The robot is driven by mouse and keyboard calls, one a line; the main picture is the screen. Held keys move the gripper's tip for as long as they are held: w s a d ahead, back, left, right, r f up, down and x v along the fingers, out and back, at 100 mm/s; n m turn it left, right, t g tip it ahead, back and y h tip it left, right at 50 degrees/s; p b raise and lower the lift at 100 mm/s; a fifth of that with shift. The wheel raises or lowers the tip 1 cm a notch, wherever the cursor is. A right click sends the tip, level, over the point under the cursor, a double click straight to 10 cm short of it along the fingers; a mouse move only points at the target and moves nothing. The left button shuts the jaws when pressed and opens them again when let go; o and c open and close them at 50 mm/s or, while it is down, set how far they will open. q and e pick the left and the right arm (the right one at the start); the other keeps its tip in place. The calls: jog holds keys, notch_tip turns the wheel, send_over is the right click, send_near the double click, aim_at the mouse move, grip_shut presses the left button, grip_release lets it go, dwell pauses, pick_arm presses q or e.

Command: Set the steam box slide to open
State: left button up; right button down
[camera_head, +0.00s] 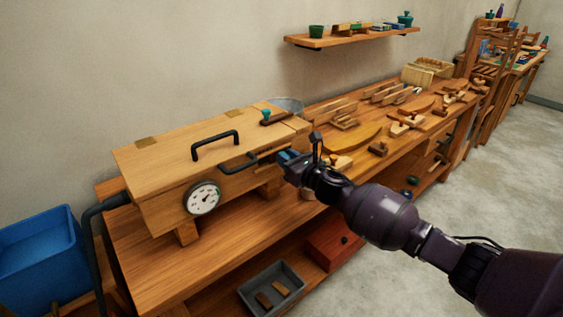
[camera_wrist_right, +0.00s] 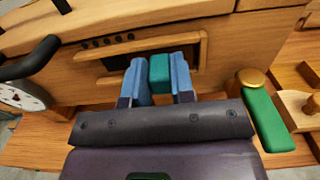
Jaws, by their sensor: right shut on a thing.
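The steam box (camera_head: 190,152) is a long wooden chest on the workbench, with a black lid handle and a dial gauge (camera_head: 203,198) on its front. In the right wrist view its front wall (camera_wrist_right: 240,45) has a row of small dark holes above a wood-framed slide area. A teal slide knob (camera_wrist_right: 159,74) stands out there, towards the right part of the frame. My right gripper (camera_wrist_right: 160,82) is shut on this knob with its blue fingers on either side. In the head view my right gripper (camera_head: 288,156) is at the box's right front. My left gripper is out of view.
A black front handle (camera_head: 238,163) is left of my right gripper. A green-sided block (camera_wrist_right: 267,120) with a round wooden top piece lies at right in the wrist view. Wooden parts (camera_head: 355,136) crowd the bench to the right. A blue bin (camera_head: 40,255) stands at left.

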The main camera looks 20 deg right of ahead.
jog(key=shift+w+d, duration=0.1)
jog(key=shift+d, duration=0.05)
jog(key=c, duration=1)
grip_release()
jog(key=shift+d, duration=0.1)
jog(key=shift+o, duration=0.2)
jog(key=v, duration=1)
jog(key=shift+s, duration=0.4)
jog(key=shift+d, duration=0.1)
